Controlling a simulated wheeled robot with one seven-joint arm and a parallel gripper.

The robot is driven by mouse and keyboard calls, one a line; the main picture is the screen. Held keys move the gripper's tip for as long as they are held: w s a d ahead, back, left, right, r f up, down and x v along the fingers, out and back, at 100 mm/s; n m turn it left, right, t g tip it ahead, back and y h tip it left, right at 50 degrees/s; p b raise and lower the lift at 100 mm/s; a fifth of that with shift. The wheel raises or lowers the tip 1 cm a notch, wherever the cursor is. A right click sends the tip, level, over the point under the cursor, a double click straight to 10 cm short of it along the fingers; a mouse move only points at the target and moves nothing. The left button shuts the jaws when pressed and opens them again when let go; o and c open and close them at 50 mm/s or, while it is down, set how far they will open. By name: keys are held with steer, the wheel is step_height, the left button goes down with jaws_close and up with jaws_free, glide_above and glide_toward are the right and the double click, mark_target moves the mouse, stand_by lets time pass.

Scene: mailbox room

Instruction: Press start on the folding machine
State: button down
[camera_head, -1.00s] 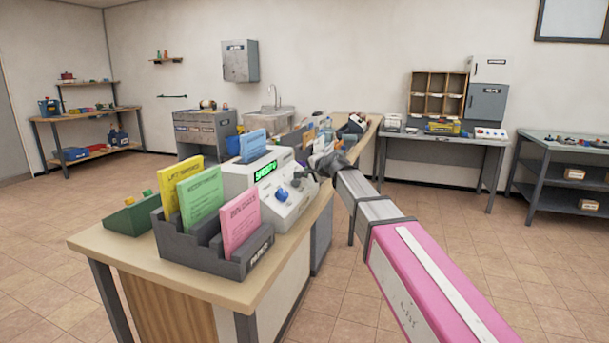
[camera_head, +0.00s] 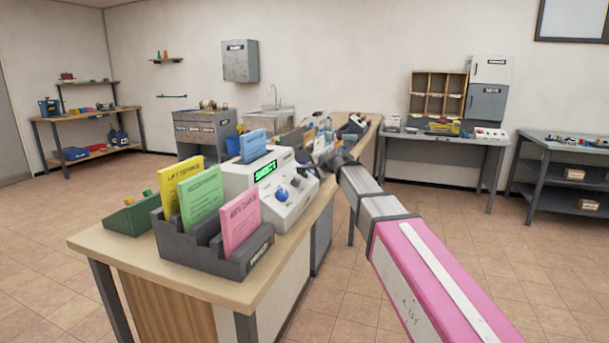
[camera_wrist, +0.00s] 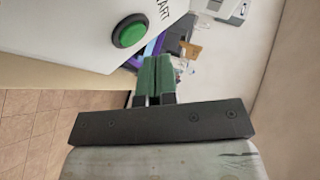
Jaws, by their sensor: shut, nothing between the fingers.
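A round green button (camera_wrist: 130,31) in a dark ring sits on a white panel (camera_wrist: 70,28) at the upper left of the wrist view. Letters ending in "ART" are printed beside it. My gripper (camera_wrist: 154,72) has green fingertips, shut together and empty. In that view they are below and right of the button, apart from it. In the head view, a white machine (camera_head: 246,178) with a green display and a blue knob stands on the near counter. My wrist (camera_head: 336,160) is just right of it; my fingertips are not clear there.
A grey rack (camera_head: 205,258) of yellow, green and pink papers stands at the front of the wooden counter (camera_head: 120,248). A green box (camera_head: 130,216) is to its left. Small items crowd the counter behind the machine. The tiled floor (camera_head: 330,300) on the right is clear.

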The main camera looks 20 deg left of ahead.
steer(key=shift+s+d+r, duration=0.1)
steer(key=shift+d+r, duration=0.55)
steer(key=shift+r, duration=0.3)
steer(key=shift+d+r, duration=0.65)
steer(key=shift+r, duration=0.25)
steer(key=s+d+f+n+g+h, duration=0.2)
steer(key=s+d+f+h, duration=0.15)
steer(key=d+f, duration=0.95)
steer(key=s+d+f+n+g+h, duration=0.1)
steer(key=s+d+f+g+h, duration=0.2)
steer(key=d+f, duration=1)
steer(key=s+d+f+n+g+h, duration=0.2)
steer(key=s+d+f+g+h, duration=0.1)
steer(key=s+d+f, duration=1.3)
step_height(320, 180, down, 2)
steer(key=shift+s+d+f+g+h, duration=0.2)
steer(key=shift+s+d+g+h, duration=0.2)
steer(key=shift+s+g, duration=0.55)
steer(key=shift+s, duration=0.15)
